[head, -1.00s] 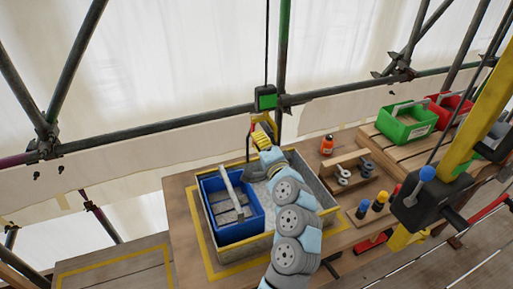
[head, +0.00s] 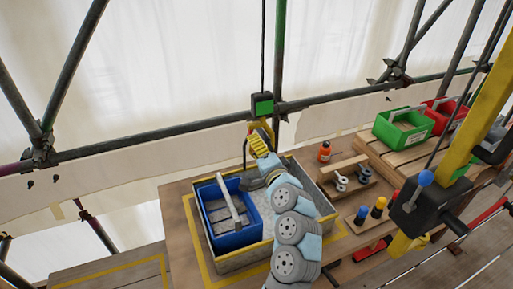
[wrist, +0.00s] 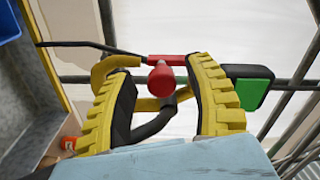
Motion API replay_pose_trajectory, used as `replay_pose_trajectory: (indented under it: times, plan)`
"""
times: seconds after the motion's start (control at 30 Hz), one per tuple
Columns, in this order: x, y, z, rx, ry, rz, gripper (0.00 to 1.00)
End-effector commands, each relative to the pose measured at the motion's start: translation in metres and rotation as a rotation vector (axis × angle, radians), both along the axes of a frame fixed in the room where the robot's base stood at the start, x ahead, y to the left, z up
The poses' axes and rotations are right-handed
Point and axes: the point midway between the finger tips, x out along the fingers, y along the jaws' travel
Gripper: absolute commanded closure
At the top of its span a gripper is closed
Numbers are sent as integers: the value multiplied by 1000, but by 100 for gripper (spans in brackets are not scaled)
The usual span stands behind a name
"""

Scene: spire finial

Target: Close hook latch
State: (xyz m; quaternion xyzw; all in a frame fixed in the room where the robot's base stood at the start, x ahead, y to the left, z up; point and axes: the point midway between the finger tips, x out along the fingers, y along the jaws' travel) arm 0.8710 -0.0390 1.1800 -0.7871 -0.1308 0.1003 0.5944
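A yellow hook (wrist: 108,68) hangs below a black block with a green face (wrist: 252,92) in the wrist view. A red latch bar (wrist: 170,60) with a round red knob (wrist: 161,80) lies across the hook's opening. My gripper (wrist: 160,70) is open, with its yellow-and-black ribbed fingers on either side of the knob. I cannot tell whether a finger touches it. In the head view my gripper (head: 258,146) is just below the block (head: 262,105) and mostly covers the hook. Whether the latch is fully closed cannot be told.
A blue crate (head: 238,239) with a grey handle stands in a grey, yellow-edged tray (head: 312,196) below my gripper. An orange bottle (head: 324,152), shackles (head: 341,183) and green (head: 404,128) and red bins (head: 445,110) are to the right. Scaffold tubes run behind the hook.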

Motion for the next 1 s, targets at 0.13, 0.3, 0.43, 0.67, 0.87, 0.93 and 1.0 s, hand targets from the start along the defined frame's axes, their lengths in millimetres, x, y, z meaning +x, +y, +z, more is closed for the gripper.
replay_pose_trajectory:
  times: [0.13,0.3,0.43,0.67,0.87,0.93,1.0]
  plan:
    - [0,0,1,0,-1,0,47]
    - [-6,-3,1,1,-3,-1,47]
    - [-18,-8,3,1,-6,-4,47]
    - [-47,-17,2,3,-5,-4,47]
    - [-74,-27,1,4,-4,-4,47]
    - [-83,-29,0,3,0,-2,47]
    - [-92,-32,1,1,-1,-2,47]
